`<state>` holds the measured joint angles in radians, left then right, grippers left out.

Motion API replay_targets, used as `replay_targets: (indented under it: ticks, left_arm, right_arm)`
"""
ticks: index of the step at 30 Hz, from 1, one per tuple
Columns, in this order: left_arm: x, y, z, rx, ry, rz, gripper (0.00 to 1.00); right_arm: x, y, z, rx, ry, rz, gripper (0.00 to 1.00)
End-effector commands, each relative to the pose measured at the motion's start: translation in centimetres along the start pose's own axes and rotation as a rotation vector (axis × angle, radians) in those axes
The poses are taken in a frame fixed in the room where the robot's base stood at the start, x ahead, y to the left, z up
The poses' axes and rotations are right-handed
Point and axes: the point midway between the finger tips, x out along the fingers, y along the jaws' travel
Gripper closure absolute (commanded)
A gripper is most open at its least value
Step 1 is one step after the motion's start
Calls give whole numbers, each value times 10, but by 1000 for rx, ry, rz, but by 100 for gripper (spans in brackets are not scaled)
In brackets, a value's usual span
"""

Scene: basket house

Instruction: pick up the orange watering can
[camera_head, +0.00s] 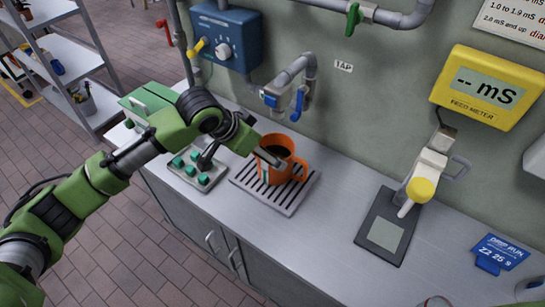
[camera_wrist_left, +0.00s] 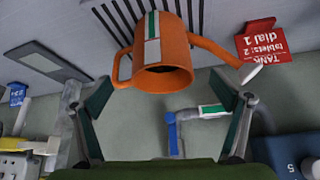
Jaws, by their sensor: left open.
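The orange watering can (camera_head: 285,172) stands upright on a slotted drain tray (camera_head: 302,197) on the counter, under a tap with a blue handle. Its dark open top faces up. My left gripper (camera_head: 268,155) is at the can's left side in the head view and partly covers it. In the left wrist view the can (camera_wrist_left: 163,60) appears upside down, with a striped label, a handle on the left and a spout on the right. My open left gripper's fingers stand on either side of it. I cannot tell whether they touch it. My right gripper is not in view.
The tap (camera_head: 287,80) hangs close behind and above the can. A probe stand (camera_head: 384,236) and a blue tag (camera_head: 500,250) are to the right. The counter between tray and stand is clear.

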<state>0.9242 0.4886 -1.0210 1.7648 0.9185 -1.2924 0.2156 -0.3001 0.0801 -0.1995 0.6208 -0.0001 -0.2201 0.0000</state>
Motion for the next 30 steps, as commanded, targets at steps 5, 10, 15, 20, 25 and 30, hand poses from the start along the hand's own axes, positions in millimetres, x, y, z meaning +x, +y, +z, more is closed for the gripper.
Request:
replay_targets:
  ticks: [5, 10, 15, 20, 25, 30]
  left_arm:
    - [22, 0, -1, -1, 0, 1, 9]
    - [31, -1, -2, -1, 0, 0, 9]
    - [51, -2, -6, -2, -1, 1, 9]
    - [71, -3, -6, 0, 0, 0, 9]
    - [79, -3, -5, 1, 1, -1, 9]
    - [79, -3, -5, 1, 1, -1, 9]
  right_arm:
    - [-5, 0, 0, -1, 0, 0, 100]
    - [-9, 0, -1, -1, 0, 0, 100]
    - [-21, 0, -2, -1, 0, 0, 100]
    - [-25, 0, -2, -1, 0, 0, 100]
    - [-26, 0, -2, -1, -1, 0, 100]
    - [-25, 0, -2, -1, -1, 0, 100]
